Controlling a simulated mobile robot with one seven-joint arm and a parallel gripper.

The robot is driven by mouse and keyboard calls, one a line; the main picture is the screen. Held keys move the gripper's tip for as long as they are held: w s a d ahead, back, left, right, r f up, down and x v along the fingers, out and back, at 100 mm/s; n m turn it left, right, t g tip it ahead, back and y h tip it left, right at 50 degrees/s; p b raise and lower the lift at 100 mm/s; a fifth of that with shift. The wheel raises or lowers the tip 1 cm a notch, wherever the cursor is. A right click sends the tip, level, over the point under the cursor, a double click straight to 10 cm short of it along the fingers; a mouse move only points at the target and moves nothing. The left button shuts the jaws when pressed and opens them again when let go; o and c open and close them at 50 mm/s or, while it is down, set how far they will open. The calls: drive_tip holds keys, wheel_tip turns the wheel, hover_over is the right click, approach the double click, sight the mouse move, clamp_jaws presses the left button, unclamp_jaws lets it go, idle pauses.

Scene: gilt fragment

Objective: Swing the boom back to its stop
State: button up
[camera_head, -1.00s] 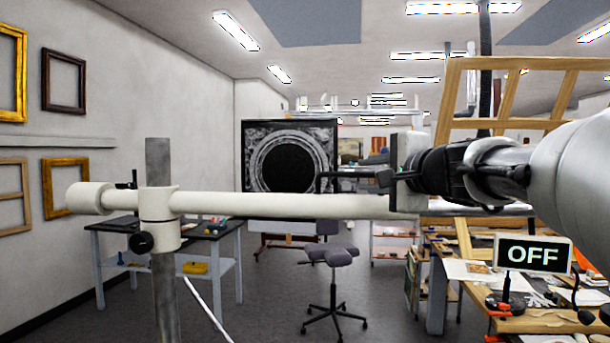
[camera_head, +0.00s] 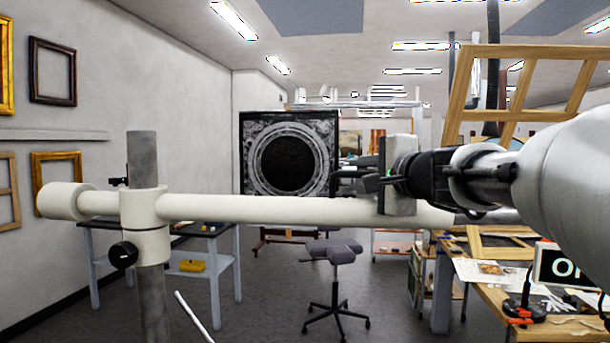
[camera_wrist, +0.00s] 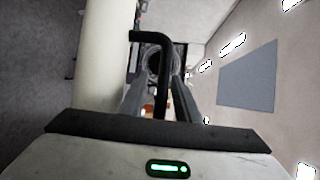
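The boom (camera_head: 270,208) is a cream tube lying nearly level across the head view, through a collar (camera_head: 145,222) with a black knob on an upright grey post. Its thick end (camera_head: 62,200) is at the left. It also shows along the left of the wrist view (camera_wrist: 104,55). A black L-shaped handle (camera_wrist: 163,70) stands off the boom. My gripper (camera_wrist: 160,95) is beside the boom, with one finger on each side of the handle. The fingers look apart, with a gap left of the handle. I cannot pick out the stop for certain.
A stool (camera_head: 335,250) stands on the floor beyond the boom. A dark table (camera_head: 205,228) is behind the post. Wooden frames hang on the left wall.

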drive_tip(key=shift+s, duration=0.1)
clamp_jaws()
drive_tip(key=w+n+g+y+p, duration=0.2)
drive_tip(key=w+n+y+p, duration=0.1)
drive_tip(key=w, duration=0.9)
drive_tip(key=shift+w+a+r+y, duration=0.15)
drive_tip(key=shift+a+r+y, duration=0.2)
drive_tip(key=shift+y, duration=0.25)
